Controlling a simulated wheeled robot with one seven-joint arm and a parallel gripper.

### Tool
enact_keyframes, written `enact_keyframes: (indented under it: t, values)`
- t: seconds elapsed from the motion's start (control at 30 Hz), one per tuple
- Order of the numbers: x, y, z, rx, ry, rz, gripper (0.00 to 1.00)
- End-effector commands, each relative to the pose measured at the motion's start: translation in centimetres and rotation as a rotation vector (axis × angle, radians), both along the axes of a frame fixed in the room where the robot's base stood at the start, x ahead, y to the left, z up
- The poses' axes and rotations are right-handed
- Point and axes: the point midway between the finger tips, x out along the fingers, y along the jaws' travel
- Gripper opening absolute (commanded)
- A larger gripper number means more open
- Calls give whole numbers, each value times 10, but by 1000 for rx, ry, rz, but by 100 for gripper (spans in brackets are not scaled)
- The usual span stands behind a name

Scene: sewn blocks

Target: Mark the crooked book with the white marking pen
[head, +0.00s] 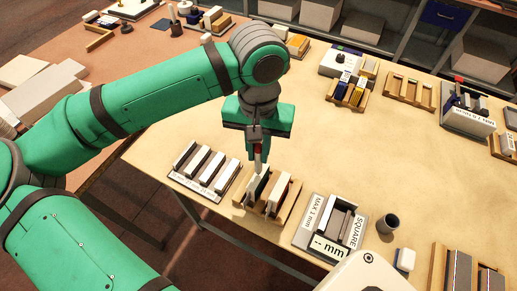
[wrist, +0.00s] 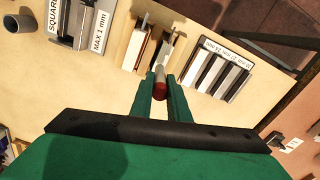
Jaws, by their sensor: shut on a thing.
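My gripper (head: 258,148) is shut on the marking pen (head: 258,163), a pale pen with a red end. The pen points down over a small wooden rack (head: 240,203) near the table's front edge. In the wrist view the pen (wrist: 160,76) sits between the green fingers, its red end towards me. The rack holds a few thin books. The pen is over the book (head: 257,187) on the left side of the rack; that book (wrist: 167,48) looks slightly slanted in the wrist view. I cannot tell whether the pen tip touches it. Another book (head: 279,193) stands to the right.
A gauge tray with white bars (head: 203,168) stands close left of the rack. A tray labelled SQUARE and MAX 1 mm (head: 330,225) stands right, then a dark cup (head: 388,223) and a white block (head: 405,259). The table's middle is clear.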

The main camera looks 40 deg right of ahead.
Motion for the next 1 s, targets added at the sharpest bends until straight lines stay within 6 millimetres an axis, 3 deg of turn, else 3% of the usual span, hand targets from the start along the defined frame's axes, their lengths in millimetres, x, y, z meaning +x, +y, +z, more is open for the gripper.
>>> enact_keyframes:
  t: [1.0]
  values:
    - [0,0,-8,0,0,0,0]
